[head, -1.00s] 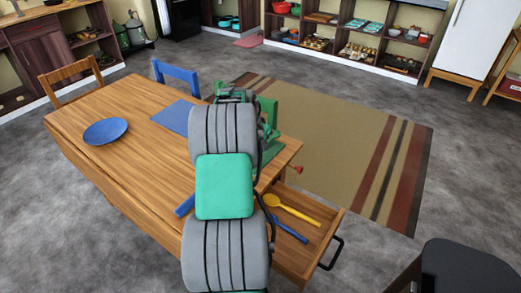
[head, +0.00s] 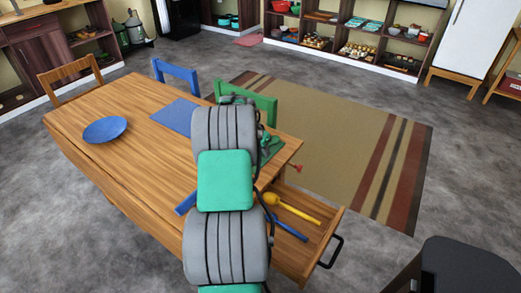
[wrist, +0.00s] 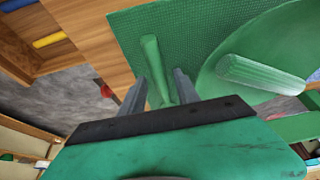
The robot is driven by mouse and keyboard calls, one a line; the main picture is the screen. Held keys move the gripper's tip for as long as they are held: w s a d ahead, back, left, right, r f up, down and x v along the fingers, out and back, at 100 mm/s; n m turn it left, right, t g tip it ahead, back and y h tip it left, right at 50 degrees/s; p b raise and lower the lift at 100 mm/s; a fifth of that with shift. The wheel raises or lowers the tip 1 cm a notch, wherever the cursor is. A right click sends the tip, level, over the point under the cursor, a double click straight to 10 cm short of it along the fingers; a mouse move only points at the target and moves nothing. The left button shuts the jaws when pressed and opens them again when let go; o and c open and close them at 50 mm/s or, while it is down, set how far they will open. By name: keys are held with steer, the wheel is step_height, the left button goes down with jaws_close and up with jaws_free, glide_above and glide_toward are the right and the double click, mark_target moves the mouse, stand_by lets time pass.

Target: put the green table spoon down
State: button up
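The green table spoon (wrist: 151,52) lies along the green woven placemat (wrist: 126,38) in the wrist view. My gripper (wrist: 160,79) is over the mat, with its two grey fingers apart on either side of the spoon. I see gaps between the spoon and the fingers, so the gripper looks open around it. In the head view my arm hides the gripper and spoon; part of the green placemat (head: 273,148) shows at the table's right end.
A green plate (wrist: 215,85) with a green cylindrical object (wrist: 262,76) lies right of the spoon. The open drawer (head: 318,243) holds a yellow spoon (head: 295,208) and a blue utensil (head: 290,231). A blue plate (head: 105,130), blue placemat (head: 174,116) and green chair (head: 262,105) are also around the table (head: 135,160).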

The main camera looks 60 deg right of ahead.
steer(key=shift+r, duration=0.1)
steer(key=shift+r, duration=0.25)
steer(key=s+v, duration=0.1)
steer(key=v, duration=1.1)
steer(key=w+a+r+n+t, duration=0.1)
steer(key=w+a+n, duration=0.25)
steer(key=a, duration=0.45)
steer(key=w+a+r+n+t+y, duration=0.1)
steer(key=w+a+n, duration=0.1)
steer(key=w+a, duration=0.45)
steer(key=w+a+r+n+t, duration=0.1)
steer(key=w+a+n, duration=0.2)
steer(key=a, duration=0.6)
steer(key=s+a+f+n+y, duration=0.1)
steer(key=s+a+n, duration=0.1)
steer(key=a, duration=0.7)
steer(key=s+a+f+n+y, duration=0.1)
steer(key=s+a+n, duration=0.2)
steer(key=a, duration=0.7)
steer(key=s+a+f+n+y, duration=0.1)
steer(key=s+a+f+n, duration=0.1)
steer(key=a+n, duration=0.4)
steer(key=s+a, duration=0.1)
steer(key=a, duration=0.2)
steer(key=shift+a+y, duration=0.3)
steer(key=shift+a, duration=0.1)
steer(key=shift+s+n, duration=0.1)
steer(key=shift+n, duration=0.15)
